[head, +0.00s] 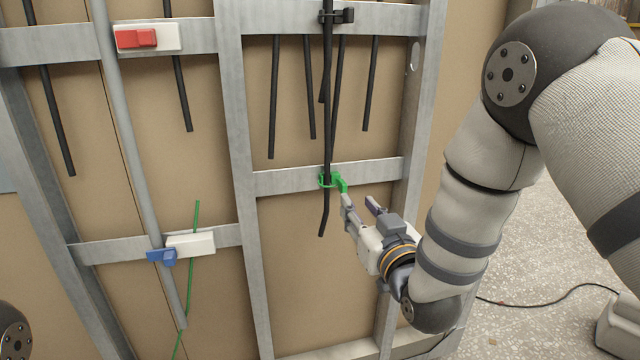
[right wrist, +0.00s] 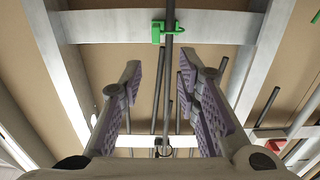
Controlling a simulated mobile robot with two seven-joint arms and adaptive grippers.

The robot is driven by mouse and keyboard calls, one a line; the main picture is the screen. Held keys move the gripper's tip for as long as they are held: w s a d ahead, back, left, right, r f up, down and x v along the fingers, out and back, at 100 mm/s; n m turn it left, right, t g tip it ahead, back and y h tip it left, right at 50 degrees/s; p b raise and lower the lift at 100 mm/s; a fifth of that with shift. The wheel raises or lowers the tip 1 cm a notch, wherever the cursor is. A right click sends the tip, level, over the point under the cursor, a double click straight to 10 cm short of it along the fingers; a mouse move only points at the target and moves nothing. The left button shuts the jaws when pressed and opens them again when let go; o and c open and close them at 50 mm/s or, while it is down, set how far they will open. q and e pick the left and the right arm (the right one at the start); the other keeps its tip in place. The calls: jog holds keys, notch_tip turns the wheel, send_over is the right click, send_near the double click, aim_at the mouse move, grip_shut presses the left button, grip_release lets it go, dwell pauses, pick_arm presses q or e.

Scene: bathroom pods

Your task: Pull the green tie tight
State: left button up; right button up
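The green tie (head: 328,181) sits around the black cables (head: 329,130) at the middle crossbar of the right bay in the head view. Its short green tab (head: 342,186) points right and down, towards my right gripper (head: 359,201). The right gripper is open with nothing between its fingers, just below and right of the tie. In the right wrist view the green tie (right wrist: 158,32) is at the top, beyond the spread fingertips (right wrist: 160,68) and apart from them. My left gripper is not in view.
A metal stud frame (head: 240,130) with brown panels fills the wall. A red clip on a white block (head: 136,38) is at upper left; a blue clip (head: 161,256) and a white block (head: 190,245) with a green wire are lower left. Several black cables hang nearby.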

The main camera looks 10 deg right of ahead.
aim_at(345, 187)
jog(key=w, duration=0.3)
jog(key=w+b, duration=0.1)
jog(key=w, duration=0.6)
jog(key=shift+w+d+f+b, duration=0.1)
jog(key=shift+w+f+b, duration=0.2)
jog(key=shift+w, duration=0.1)
jog(key=shift+w+r, duration=0.15)
jog(key=shift+w, duration=0.35)
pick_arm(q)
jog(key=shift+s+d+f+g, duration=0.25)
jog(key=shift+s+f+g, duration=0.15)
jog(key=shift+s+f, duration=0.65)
pick_arm(e)
grip_shut()
